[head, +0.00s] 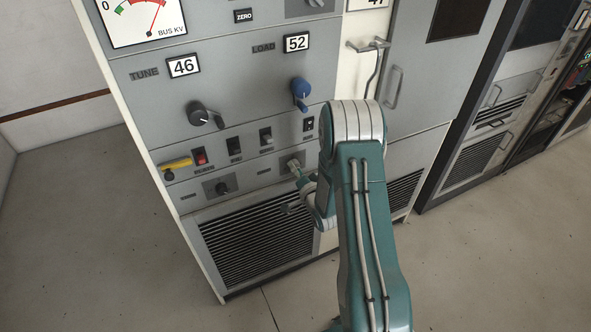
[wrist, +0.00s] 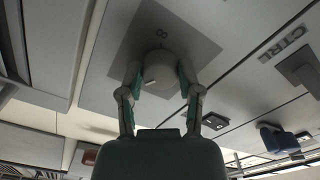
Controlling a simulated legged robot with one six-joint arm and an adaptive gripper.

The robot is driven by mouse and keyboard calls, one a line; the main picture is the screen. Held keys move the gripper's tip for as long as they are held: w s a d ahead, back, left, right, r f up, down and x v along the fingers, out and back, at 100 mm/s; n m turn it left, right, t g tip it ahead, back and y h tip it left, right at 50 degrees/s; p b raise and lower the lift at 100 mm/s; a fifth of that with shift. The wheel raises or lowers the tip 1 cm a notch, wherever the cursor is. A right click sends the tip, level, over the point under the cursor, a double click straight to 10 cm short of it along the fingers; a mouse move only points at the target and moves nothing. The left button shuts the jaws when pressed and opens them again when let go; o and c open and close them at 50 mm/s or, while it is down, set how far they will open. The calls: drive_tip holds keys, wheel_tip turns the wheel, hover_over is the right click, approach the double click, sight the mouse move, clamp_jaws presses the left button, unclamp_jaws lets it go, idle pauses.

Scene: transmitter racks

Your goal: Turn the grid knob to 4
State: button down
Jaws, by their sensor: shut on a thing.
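A pale round knob (wrist: 160,72) sits on a darker square plate (wrist: 195,42) in the wrist view. My gripper (wrist: 160,80) is shut on this knob, with one finger against each side. A digit that looks like 8 shows on the plate just above the knob. In the head view my gripper (head: 295,170) reaches the small plate (head: 284,161) at the lower right of the cabinet front. The knob there is mostly hidden by my gripper, and I cannot read its label.
A dark knob (head: 221,187) sits left on the same row. Above are the tune knob (head: 203,114) beside a 46 display, the blue load knob (head: 300,92) beside a 52 display, and several switches. A yellow handle (head: 175,164) juts out at left. The floor at left is clear.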

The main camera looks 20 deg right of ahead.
drive_tip(key=shift+d, duration=0.1)
drive_tip(key=shift+c, duration=1.4)
unclamp_jaws()
drive_tip(key=shift+w, duration=0.1)
drive_tip(key=s, duration=1.2)
drive_tip(key=shift+d, duration=0.4)
drive_tip(key=shift+f, duration=0.1)
